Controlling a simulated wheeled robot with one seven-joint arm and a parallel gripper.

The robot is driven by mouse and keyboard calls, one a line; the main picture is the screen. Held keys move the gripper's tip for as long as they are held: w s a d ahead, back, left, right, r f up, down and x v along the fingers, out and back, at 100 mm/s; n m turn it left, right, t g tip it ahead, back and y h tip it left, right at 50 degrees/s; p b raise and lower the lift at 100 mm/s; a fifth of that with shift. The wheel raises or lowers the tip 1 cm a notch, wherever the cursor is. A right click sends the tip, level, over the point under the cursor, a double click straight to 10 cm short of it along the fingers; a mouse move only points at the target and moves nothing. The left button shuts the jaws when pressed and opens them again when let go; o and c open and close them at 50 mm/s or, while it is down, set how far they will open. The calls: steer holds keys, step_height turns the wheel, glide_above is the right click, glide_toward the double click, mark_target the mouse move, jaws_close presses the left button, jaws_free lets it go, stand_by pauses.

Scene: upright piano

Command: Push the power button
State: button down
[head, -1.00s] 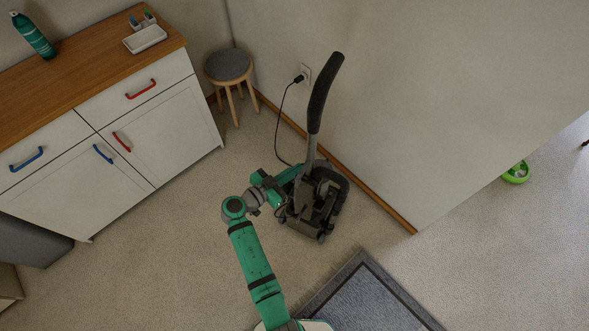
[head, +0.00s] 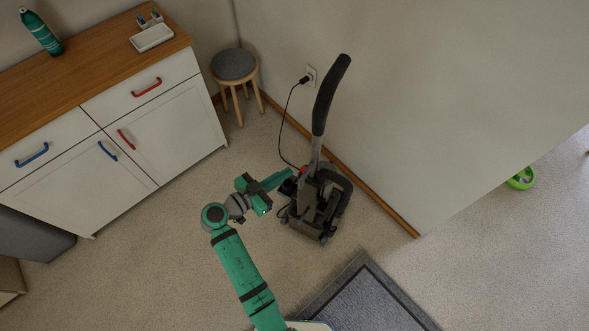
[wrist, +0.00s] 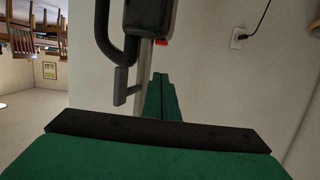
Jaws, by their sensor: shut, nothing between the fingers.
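A dark upright vacuum cleaner (head: 312,205) stands on the carpet near the wall, with a long black handle (head: 330,95). In the wrist view my shut fingers (wrist: 160,78) point toward the vacuum, below the red part. I cannot tell whether they touch it.
A black cord runs from the vacuum to a wall outlet (head: 310,76). A round stool (head: 233,66) stands in the corner beside a white cabinet (head: 150,130). A grey mat (head: 365,300) lies in front.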

steer(key=shift+v, duration=1.85)
steer(key=shift+d, duration=0.1)
steer(key=s+d+f+n+y, duration=0.4)
steer(key=s+f+n+y, duration=0.45)
steer(key=s+f, duration=0.55)
steer(key=s+d+r+t+y, duration=0.1)
steer(key=s+d+r+t, duration=0.1)
steer(key=s+r, duration=0.6)
steer(key=s+d+r+t+y, duration=0.1)
steer(key=s+d+r+t, duration=0.1)
steer(key=s+r, duration=0.6)
step_height(320, 180, up, 7)
steer(key=shift+d+f+t, duration=0.2)
steer(key=shift+d+t, duration=0.1)
steer(key=shift+d, duration=0.1)
steer(key=shift+n, duration=0.25)
